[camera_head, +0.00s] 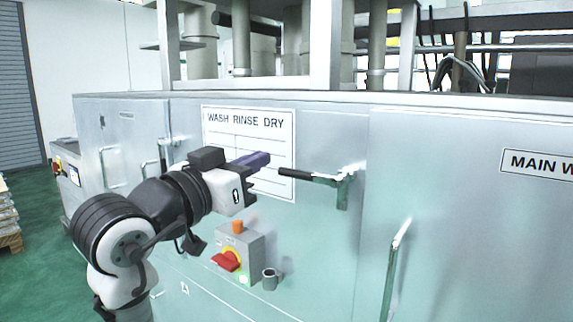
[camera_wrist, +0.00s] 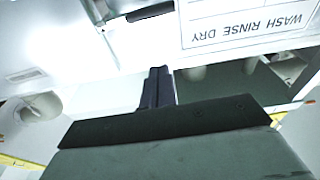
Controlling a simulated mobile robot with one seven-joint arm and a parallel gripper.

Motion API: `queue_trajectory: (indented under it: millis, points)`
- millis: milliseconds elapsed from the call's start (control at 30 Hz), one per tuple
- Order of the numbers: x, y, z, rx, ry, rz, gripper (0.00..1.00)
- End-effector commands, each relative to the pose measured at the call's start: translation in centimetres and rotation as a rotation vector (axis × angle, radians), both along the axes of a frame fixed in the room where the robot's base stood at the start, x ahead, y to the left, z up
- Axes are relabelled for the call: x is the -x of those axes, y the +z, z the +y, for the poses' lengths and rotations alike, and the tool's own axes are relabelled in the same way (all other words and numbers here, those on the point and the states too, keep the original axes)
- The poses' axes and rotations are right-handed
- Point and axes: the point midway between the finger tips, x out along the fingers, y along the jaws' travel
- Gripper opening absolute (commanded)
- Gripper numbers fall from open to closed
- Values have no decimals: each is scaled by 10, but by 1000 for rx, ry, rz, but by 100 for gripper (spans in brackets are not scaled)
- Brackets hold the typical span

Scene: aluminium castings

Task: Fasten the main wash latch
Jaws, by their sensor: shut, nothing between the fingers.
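The main wash latch (camera_head: 318,178) is a metal bracket with a black-gripped lever, mounted at the left edge of the main wash door (camera_head: 460,230). Its lever lies nearly level, with the black grip pointing left. My gripper (camera_head: 262,158) is shut and empty, in front of the wash-rinse-dry sign, a little left of and above the grip's end in the head view. I cannot tell the gap in depth. In the wrist view my shut fingers (camera_wrist: 157,75) point toward the panel, and a black grip on a metal lever (camera_wrist: 150,12) shows beyond them at the top.
A switch box (camera_head: 238,258) with a red rotary switch and an orange button sits on the panel below my gripper. A small metal cup-like fitting (camera_head: 270,279) is beside it. A vertical door handle (camera_head: 394,268) stands out at right. Another latch (camera_head: 165,152) is behind my arm at left.

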Motion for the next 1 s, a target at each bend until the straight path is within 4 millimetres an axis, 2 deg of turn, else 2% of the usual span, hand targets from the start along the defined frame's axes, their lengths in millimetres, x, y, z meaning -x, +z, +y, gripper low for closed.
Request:
queue_trajectory:
  millis: [133, 267, 600, 700, 800, 1000]
  points:
    - [-7, 2, -6, 1, -3, 2, 0]
    - [-24, 7, -18, 0, -4, 1, 0]
    - [-83, 18, -61, 2, -2, 2, 0]
    - [-79, -1, -56, 2, 2, 3, 0]
    - [-77, -12, -55, 2, 1, 3, 0]
    - [-74, -23, -54, 1, 0, -1, 0]
